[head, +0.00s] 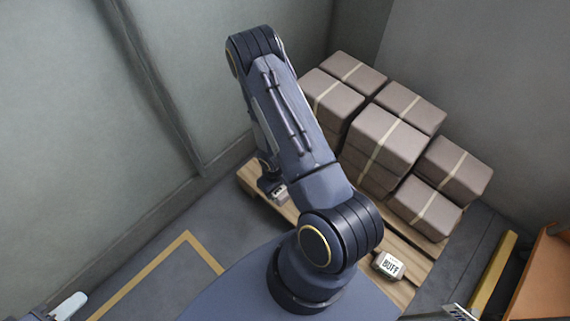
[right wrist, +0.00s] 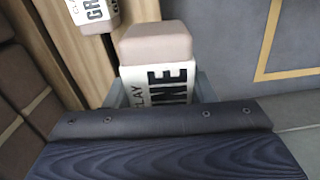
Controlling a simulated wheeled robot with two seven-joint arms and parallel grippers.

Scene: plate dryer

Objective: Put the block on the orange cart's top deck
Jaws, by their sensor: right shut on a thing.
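My right gripper (head: 268,185) is over the pallet's left end in the head view. In the right wrist view its fingers (right wrist: 160,92) are shut on a beige block (right wrist: 158,45) with a white label reading "CLAY" and "INE". I cannot tell if the block touches the pallet. The orange cart (head: 548,275) stands at the right edge of the head view, mostly cut off; its top deck is only partly seen. A pale part at the lower left, seemingly my left gripper (head: 68,306), is cut off, so its jaws are unclear.
Brown taped boxes (head: 390,140) are stacked on the wooden pallet (head: 250,180). A block labelled "BUFF" (head: 388,265) lies at the pallet's near right. Another labelled block (right wrist: 93,10) shows in the wrist view. Walls close off the left and back. Floor with yellow lines (head: 150,265) is clear.

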